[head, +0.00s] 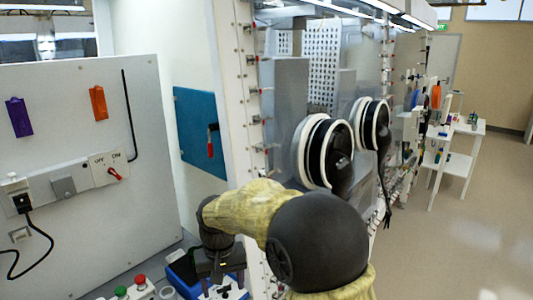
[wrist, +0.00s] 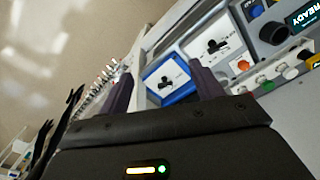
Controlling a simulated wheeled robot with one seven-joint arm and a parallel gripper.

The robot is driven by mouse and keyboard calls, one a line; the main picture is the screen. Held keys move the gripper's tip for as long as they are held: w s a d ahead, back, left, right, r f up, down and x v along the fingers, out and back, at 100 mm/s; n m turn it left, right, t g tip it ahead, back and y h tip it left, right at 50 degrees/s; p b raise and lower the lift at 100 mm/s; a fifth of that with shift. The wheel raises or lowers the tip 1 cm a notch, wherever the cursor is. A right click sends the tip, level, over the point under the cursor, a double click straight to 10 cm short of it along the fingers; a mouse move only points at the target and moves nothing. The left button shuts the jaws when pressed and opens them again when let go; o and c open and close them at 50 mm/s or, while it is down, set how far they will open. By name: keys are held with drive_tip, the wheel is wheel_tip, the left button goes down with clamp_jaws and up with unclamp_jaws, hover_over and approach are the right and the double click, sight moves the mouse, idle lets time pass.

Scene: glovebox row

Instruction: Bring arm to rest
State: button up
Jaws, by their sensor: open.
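My arm in its yellow sleeve reaches left across the lower middle of the head view. My gripper (head: 212,278) hangs down at its end, over the grey bench beside the wall panel. In the wrist view my gripper (wrist: 160,73) has its two dark fingers spread wide, with nothing between them. Beyond the fingers lies a blue-framed white plate (wrist: 152,79) with a black handle-like part. I cannot tell the exact gap between fingertips and plate.
A control bench with a second white plate (wrist: 224,38), an orange button (wrist: 243,64) and a READY display (wrist: 302,18) lies near my gripper. The glovebox front with a glove port (head: 326,153) stands beside my arm. The floor (head: 460,230) at right is clear.

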drive_tip(key=s+d+f+m, duration=0.1)
drive_tip(key=s+d, duration=0.3)
drive_tip(key=d, duration=0.4)
drive_tip(key=s+d+f+m+t, duration=0.1)
drive_tip(key=s+d+f, duration=0.1)
drive_tip(key=s+d, duration=0.3)
drive_tip(key=s+d+f+m+t, duration=0.1)
drive_tip(key=s+d, duration=0.3)
drive_tip(key=d, duration=0.8)
drive_tip(key=shift+s+d+f+m, duration=0.2)
drive_tip(key=shift+s+d+m, duration=0.1)
drive_tip(key=shift+m, duration=0.1)
idle(1.3)
